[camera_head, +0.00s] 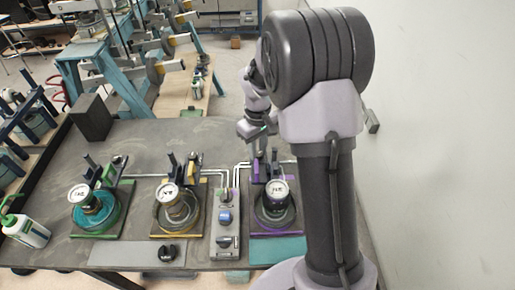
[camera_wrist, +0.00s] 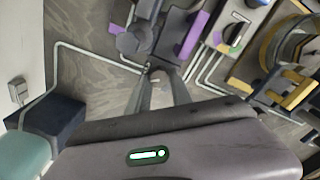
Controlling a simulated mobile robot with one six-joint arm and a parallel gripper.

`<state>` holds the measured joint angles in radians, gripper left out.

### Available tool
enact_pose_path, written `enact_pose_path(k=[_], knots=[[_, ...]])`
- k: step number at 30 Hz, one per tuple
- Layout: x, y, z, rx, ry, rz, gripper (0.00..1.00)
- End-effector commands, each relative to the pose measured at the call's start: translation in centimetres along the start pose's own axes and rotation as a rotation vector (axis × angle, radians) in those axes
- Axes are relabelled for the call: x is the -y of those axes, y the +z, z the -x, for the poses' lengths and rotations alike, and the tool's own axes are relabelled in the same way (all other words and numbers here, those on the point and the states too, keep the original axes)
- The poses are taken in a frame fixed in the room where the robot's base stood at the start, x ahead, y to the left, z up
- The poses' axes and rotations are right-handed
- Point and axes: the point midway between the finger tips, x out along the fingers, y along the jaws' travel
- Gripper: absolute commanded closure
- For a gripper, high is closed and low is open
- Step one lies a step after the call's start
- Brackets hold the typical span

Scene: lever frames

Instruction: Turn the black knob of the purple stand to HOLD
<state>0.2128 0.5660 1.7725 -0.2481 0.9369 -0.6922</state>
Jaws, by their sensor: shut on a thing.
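The purple stand (camera_head: 290,233) is at the right end of the table, with a dark round vessel and white dial on it. Its purple lever part (camera_wrist: 193,35) shows at the top of the wrist view. My gripper (camera_wrist: 157,76) is at the back of this stand, pointing down. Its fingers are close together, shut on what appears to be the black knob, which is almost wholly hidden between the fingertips. In the head view my gripper (camera_head: 262,151) is small and partly covered by my arm. I cannot read any HOLD mark or the knob's pointing direction.
A grey panel (camera_head: 225,246) with several knobs stands left of the purple stand. The yellow stand (camera_head: 154,222) and green stand (camera_head: 82,235) are farther left. Pale pipes (camera_wrist: 90,53) run along the table near my gripper. A wall (camera_head: 435,150) is to the right.

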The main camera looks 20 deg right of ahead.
Motion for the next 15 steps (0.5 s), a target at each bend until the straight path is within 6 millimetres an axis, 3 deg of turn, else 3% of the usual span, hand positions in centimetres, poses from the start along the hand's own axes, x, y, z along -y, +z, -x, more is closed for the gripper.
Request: enact_pose_path(k=[15], knots=[[-0.14,-0.02,0.02,-0.001,0.0,-0.321,1.0]])
